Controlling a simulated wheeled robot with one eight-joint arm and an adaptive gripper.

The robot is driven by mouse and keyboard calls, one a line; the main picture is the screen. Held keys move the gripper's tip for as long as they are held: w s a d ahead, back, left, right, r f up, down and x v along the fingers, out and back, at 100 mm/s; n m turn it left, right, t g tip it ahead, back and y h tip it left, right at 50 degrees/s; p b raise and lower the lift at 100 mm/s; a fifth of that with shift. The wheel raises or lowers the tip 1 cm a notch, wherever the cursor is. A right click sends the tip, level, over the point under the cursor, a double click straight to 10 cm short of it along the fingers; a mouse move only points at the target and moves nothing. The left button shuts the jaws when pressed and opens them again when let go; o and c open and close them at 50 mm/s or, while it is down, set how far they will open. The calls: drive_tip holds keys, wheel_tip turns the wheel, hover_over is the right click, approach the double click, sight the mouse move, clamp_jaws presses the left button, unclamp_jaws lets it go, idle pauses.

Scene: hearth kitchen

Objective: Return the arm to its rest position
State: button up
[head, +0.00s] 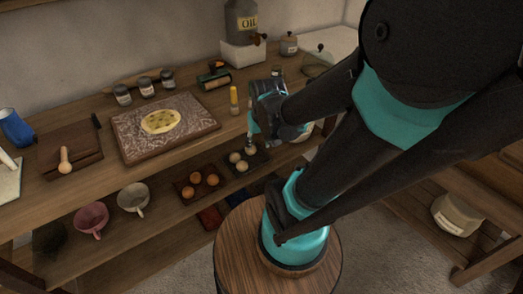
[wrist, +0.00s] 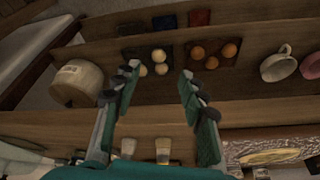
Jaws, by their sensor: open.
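My arm, dark grey and teal, reaches from the right of the head view toward the wooden counter (head: 200,136). My gripper (head: 258,138) is beside the counter's front edge, near the eggs on the lower shelf. In the wrist view, my gripper (wrist: 158,86) has its two teal and dark fingers spread wide. Nothing is between them. The wrist view looks at the shelves turned over, with the counter edge low in the picture.
A marble board (head: 195,118) with round dough lies on the counter. An oil container (head: 241,22) stands at the back. Below are a tray of brown eggs (head: 198,180), pale eggs (head: 239,160), a pink cup (head: 91,218) and a pale cup (head: 133,198).

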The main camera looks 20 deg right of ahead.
drive_tip(key=s+f, duration=0.2)
drive_tip(key=shift+s+d+n, duration=0.15)
drive_tip(key=shift+s+n, duration=0.15)
drive_tip(key=shift+s, duration=0.1)
idle(0.9)
